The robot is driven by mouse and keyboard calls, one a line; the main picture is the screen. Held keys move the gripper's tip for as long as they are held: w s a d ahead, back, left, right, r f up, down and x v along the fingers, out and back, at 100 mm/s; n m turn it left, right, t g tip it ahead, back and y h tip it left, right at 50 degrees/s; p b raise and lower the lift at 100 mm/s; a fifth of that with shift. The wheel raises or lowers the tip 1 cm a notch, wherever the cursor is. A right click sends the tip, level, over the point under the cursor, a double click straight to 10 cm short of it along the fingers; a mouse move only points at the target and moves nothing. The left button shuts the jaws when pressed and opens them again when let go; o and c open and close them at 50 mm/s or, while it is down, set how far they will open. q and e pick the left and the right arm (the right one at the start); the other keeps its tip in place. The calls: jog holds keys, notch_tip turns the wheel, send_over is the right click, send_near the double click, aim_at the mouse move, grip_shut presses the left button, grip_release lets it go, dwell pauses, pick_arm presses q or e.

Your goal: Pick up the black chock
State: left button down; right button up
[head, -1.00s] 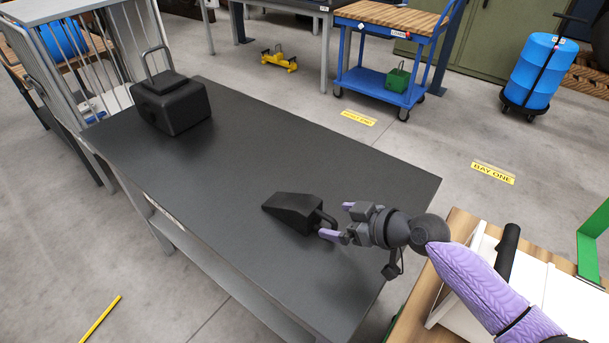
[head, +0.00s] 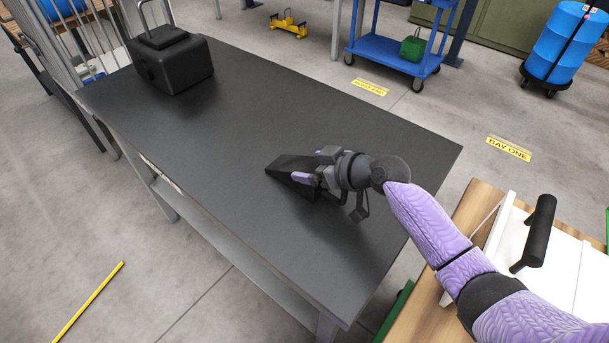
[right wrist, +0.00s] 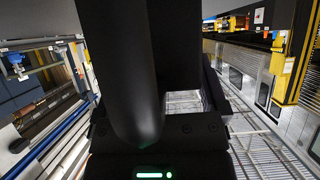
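The black chock (head: 285,168), a dark wedge with its thin end to the left, lies on the dark grey table (head: 240,120) in the head view. My right gripper (head: 312,165) is at the chock's thick end, covering its handle. One purple finger shows on the near side; the far fingertip is hidden. The fingers look spread apart, and I cannot tell whether they touch the chock. In the right wrist view a large black shape (right wrist: 135,70), too close to identify surely, fills the middle. My left gripper is out of view.
A black box with a handle (head: 172,62) stands at the table's far left end. A wooden surface with a white case (head: 570,265) is at the right, below my right arm. The middle of the table is clear. A blue cart (head: 400,55) stands beyond.

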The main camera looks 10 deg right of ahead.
grip_shut()
